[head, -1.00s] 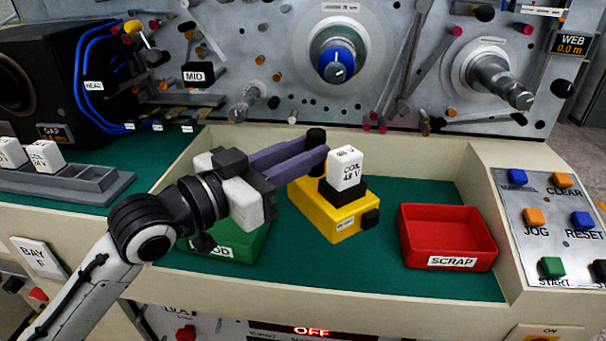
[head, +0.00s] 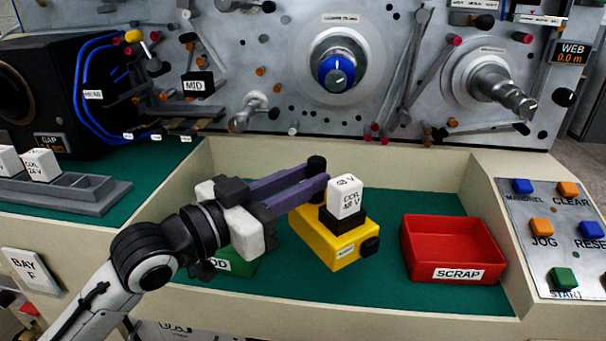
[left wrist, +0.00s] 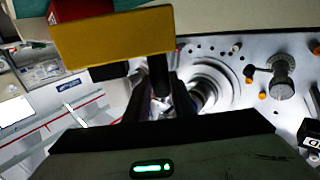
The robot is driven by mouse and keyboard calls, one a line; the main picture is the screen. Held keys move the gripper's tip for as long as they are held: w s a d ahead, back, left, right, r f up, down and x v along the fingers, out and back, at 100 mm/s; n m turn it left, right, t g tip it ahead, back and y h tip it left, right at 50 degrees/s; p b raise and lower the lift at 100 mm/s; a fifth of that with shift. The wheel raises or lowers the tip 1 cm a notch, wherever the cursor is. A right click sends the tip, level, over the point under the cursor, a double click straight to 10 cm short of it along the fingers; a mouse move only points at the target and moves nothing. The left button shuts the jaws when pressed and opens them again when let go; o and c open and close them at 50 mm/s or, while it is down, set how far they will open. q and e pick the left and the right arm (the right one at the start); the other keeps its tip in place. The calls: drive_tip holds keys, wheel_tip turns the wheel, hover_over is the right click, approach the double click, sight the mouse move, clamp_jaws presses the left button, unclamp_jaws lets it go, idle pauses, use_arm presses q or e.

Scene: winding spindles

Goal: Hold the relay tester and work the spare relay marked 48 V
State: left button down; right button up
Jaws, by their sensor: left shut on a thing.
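The relay tester (head: 338,248) is a yellow box with a black socket on top, a black knob on its right side and a black upright post (head: 316,164) at its back left. A white relay (head: 345,197) marked COIL 48 V stands upright on the socket. My left gripper (head: 318,181) is shut on the post. The left wrist view shows the yellow tester body (left wrist: 115,42) and the post (left wrist: 158,75) between my fingers; the relay is hidden there. I cannot tell whether the tester touches the green surface. My right gripper is not in view.
A red SCRAP bin (head: 453,273) stands right of the tester. A green bin (head: 240,262) is partly hidden behind my left arm. A grey rack (head: 75,193) with white relays is at left. A button panel (head: 560,235) is at right. Green surface is clear behind the SCRAP bin.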

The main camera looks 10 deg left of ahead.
sight(303, 206)
use_arm(q)
drive_tip(key=shift+f+b, duration=1.1)
drive_tip(key=shift+f, duration=1.2)
drive_tip(key=shift+f+b, duration=0.35)
drive_tip(key=shift+f, duration=0.3)
